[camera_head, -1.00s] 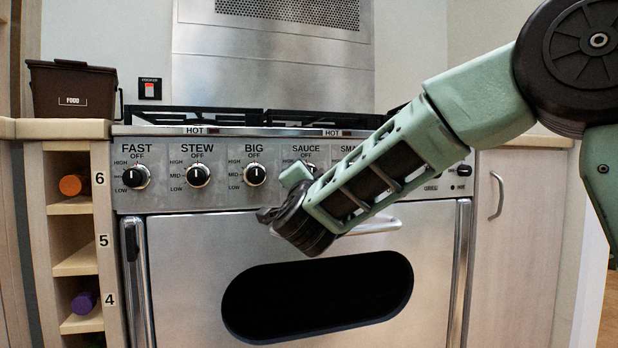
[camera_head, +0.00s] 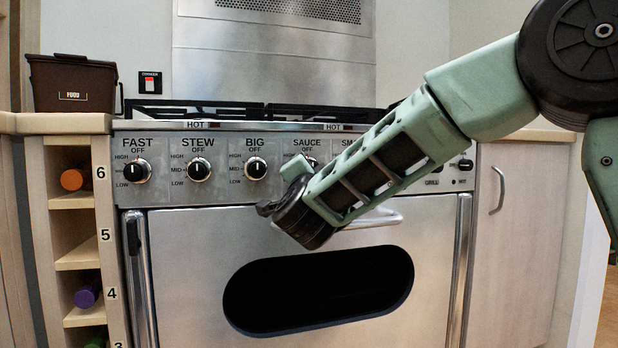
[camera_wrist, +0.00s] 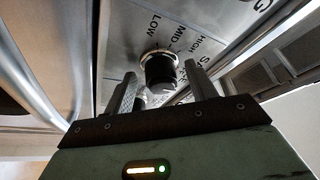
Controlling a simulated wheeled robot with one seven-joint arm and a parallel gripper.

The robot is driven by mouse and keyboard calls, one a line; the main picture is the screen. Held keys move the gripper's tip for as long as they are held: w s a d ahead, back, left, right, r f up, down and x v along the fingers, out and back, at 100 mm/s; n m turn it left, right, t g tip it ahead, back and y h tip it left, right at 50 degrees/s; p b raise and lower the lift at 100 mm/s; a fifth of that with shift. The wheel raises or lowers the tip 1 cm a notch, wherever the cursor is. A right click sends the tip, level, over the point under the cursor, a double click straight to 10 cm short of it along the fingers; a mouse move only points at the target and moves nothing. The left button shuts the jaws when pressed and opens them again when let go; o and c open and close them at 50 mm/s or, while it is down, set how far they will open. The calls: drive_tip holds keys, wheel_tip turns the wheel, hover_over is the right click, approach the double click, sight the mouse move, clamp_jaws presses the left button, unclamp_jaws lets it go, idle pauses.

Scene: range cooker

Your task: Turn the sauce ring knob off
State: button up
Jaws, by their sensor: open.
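The sauce knob (camera_head: 311,161) is on the cooker's front panel under the SAUCE label. My arm hides most of it in the head view. In the wrist view a black knob (camera_wrist: 160,70) with a silver base ring sits in front of my gripper (camera_wrist: 160,73), with LOW, MID and HIGH printed beside it. My two fingers are apart, one on each side of the knob, near its end. I cannot tell whether they touch it. Its pointer setting is not clear. In the head view my fingers are mostly hidden by my wrist.
The big knob (camera_head: 256,168) is left of the sauce knob, then the stew knob (camera_head: 199,169) and fast knob (camera_head: 137,170); all three point up to OFF. The oven door handle (camera_head: 375,219) runs below my wrist. The smaller knobs to the right are mostly hidden behind my arm.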

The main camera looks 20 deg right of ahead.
drive_tip(key=p+v, duration=0.4)
drive_tip(key=v, duration=1.3)
drive_tip(key=shift+s+p, duration=0.15)
drive_tip(key=shift+p, duration=0.15)
drive_tip(key=shift+a, duration=0.15)
drive_tip(key=s+a+f+n+g+y+p, duration=0.1)
drive_tip(key=a+f+n+g+y+p, duration=0.3)
drive_tip(key=a+n+y, duration=0.55)
drive_tip(key=s+a+f+n+g+y+p, duration=0.2)
drive_tip(key=s+f+n+g+y, duration=0.15)
drive_tip(key=s+n+g, duration=0.35)
drive_tip(key=s+d+f+n+g+h+p, duration=0.1)
drive_tip(key=s+d+n+g+h+p, duration=0.25)
drive_tip(key=s+d, duration=0.4)
drive_tip(key=s+d+f+n+g+h+p, duration=0.25)
drive_tip(key=s+d+g, duration=0.2)
drive_tip(key=s, duration=0.55)
wheel_tip(320, 180, up, 38)
drive_tip(key=p, duration=3.6)
drive_tip(key=shift+w+a+g, duration=0.35)
drive_tip(key=shift+g, duration=0.05)
